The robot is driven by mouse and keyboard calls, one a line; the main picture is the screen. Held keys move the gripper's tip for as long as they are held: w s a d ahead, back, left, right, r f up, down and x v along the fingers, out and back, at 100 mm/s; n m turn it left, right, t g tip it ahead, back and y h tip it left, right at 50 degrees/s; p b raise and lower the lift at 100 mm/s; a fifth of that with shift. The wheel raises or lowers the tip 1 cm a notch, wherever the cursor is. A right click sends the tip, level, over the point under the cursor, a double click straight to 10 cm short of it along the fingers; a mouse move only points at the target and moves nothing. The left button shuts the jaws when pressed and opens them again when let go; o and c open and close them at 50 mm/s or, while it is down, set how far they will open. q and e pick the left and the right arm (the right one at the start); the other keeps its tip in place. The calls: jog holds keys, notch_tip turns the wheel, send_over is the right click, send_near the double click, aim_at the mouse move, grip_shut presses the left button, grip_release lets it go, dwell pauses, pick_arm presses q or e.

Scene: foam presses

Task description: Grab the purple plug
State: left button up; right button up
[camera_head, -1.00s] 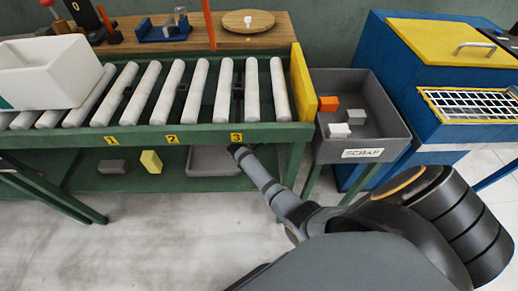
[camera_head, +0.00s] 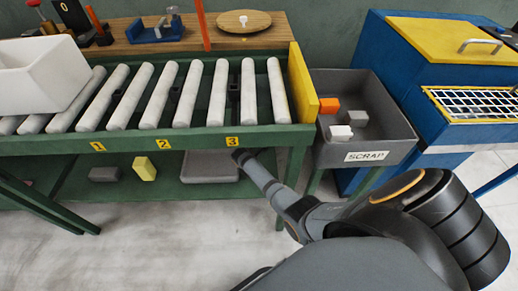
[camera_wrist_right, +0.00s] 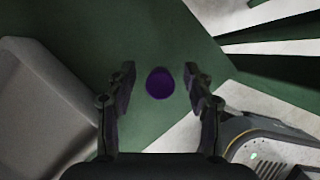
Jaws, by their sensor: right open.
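The purple plug (camera_wrist_right: 160,83) is a dark, rounded shape on the green lower shelf in the right wrist view. My right gripper (camera_wrist_right: 159,74) is open, its two fingers one on each side of the plug with gaps on both sides. Whether the fingertips are down at its height cannot be told. In the head view my right arm reaches under the roller conveyor's front edge, and the gripper end (camera_head: 240,155) is only partly visible near label 3. The plug does not show in that view. My left gripper is not in view.
A grey tray (camera_head: 208,172) sits on the lower shelf beside the gripper; a grey block (camera_head: 104,174) and yellow block (camera_head: 145,167) lie farther left. The conveyor's green rail (camera_head: 190,140) is overhead. A scrap bin (camera_head: 365,145) stands to the right.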

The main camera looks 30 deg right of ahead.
jog(key=shift+r, duration=0.1)
grip_shut()
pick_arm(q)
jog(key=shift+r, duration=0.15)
pick_arm(e)
jog(key=shift+r, duration=0.1)
